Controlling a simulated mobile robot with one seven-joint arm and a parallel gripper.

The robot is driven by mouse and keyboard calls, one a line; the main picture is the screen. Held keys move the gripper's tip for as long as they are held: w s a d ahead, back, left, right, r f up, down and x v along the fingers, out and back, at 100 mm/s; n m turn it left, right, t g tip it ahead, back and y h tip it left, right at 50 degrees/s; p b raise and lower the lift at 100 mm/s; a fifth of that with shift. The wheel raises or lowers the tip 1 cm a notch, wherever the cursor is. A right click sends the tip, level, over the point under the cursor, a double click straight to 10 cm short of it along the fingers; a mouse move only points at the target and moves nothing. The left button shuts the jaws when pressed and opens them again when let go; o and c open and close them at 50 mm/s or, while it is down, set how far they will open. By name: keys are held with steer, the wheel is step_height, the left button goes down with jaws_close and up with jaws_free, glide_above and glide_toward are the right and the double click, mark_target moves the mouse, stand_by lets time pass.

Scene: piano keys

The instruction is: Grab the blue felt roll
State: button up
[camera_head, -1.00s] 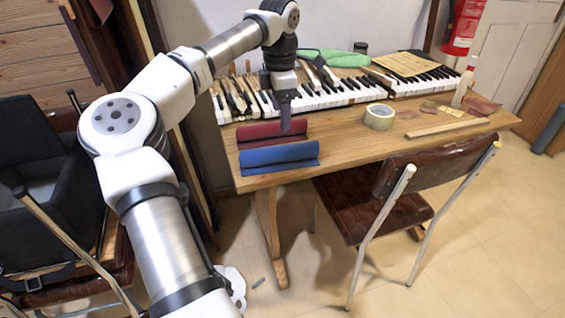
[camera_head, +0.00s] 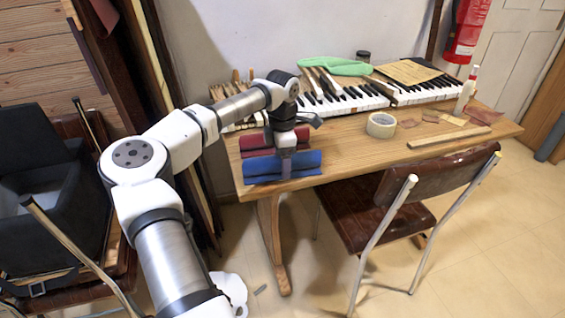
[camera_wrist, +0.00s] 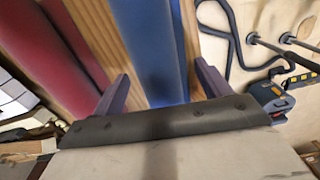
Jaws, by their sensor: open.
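The blue felt roll (camera_head: 260,170) lies along the front left edge of the wooden table, with its middle hidden behind my gripper in the head view. My gripper (camera_head: 286,172) points down over the middle of the roll. In the wrist view, the fingers (camera_wrist: 163,86) are apart and empty, and the blue roll (camera_wrist: 153,45) runs between them. The left finger is over bare wood and the right finger is just beyond the roll's other side. I cannot tell how far the fingertips are above the table.
A dark red roll (camera_head: 254,143) lies parallel just behind the blue one. Piano keys (camera_head: 350,98) line the back of the table (camera_head: 345,155). A tape roll (camera_head: 381,125) stands to the right, and a brown chair (camera_head: 400,195) is at the front.

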steer(key=shift+f, duration=0.6)
steer(key=c, duration=1)
steer(key=shift+r, duration=0.1)
